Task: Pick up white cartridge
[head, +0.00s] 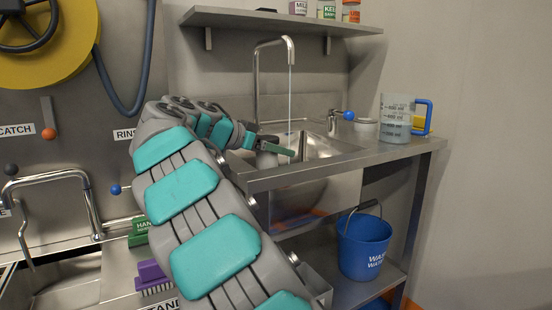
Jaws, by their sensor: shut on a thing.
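My arm reaches from the bottom of the head view up to the sink counter. My gripper (271,147), with teal fingers, is at the left edge of the right-hand sink basin. It is shut on a small pale thing, the white cartridge (266,159), which shows just below the fingers. The fingers and wrist hide much of it. I cannot tell whether it still touches the counter.
A thin stream of water runs from the tall tap (257,85) just behind my gripper. A shelf (280,22) hangs above; a blue bucket (364,247) stands below.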

